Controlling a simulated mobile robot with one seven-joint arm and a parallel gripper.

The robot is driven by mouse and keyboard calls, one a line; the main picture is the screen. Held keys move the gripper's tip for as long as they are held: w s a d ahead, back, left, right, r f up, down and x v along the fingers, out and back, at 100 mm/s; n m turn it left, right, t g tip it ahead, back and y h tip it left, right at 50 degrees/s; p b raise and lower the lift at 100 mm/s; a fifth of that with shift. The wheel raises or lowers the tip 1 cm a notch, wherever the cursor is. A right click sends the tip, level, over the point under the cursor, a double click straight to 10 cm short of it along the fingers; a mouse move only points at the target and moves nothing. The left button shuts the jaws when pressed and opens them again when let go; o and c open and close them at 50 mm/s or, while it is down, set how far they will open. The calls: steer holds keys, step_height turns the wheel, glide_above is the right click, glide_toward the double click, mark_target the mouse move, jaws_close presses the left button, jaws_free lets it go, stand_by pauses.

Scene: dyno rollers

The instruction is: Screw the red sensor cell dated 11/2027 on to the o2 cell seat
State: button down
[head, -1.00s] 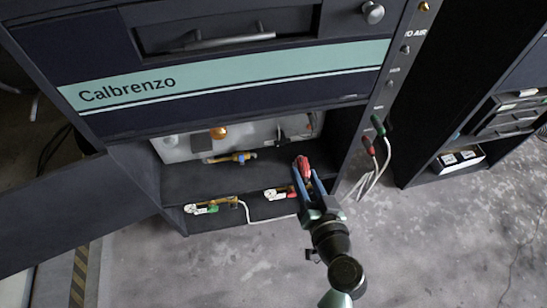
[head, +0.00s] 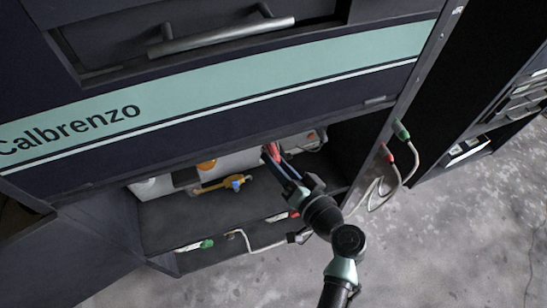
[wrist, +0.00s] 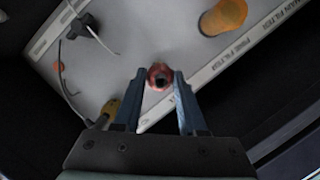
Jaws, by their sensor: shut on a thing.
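My gripper (head: 271,154) reaches into the open bay under the Calbrenzo panel. It is shut on the red sensor cell (head: 273,151). In the wrist view the red cell (wrist: 159,70) sits between the fingertips (wrist: 160,78), with a dark round opening facing the camera. It is in front of a pale panel (wrist: 130,60); the remaining gap is unclear. The date on the cell cannot be read. A dark fitting with a thin cable (wrist: 83,25) is on the panel at upper left. I cannot tell whether it is the o2 cell seat.
An orange filter bowl (wrist: 224,16) is on the panel at upper right; it also shows in the head view (head: 206,164). Hoses hang right.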

mark_target(271, 144)
steer(key=shift+w+a+b, duration=0.1)
steer(key=shift+w+a, duration=0.2)
steer(key=shift+w, duration=0.6)
steer(key=shift+w+a+b, duration=0.1)
steer(key=shift+w+a, duration=0.2)
steer(key=shift+w, duration=0.55)
steer(key=shift+w+a+b, duration=0.1)
steer(key=shift+w+a, duration=0.2)
steer(key=shift+w, duration=0.6)
steer(key=shift+w+a+b, duration=0.2)
steer(key=shift+w+b, duration=0.55)
steer(key=shift+b, duration=0.3)
stand_by(0.4)
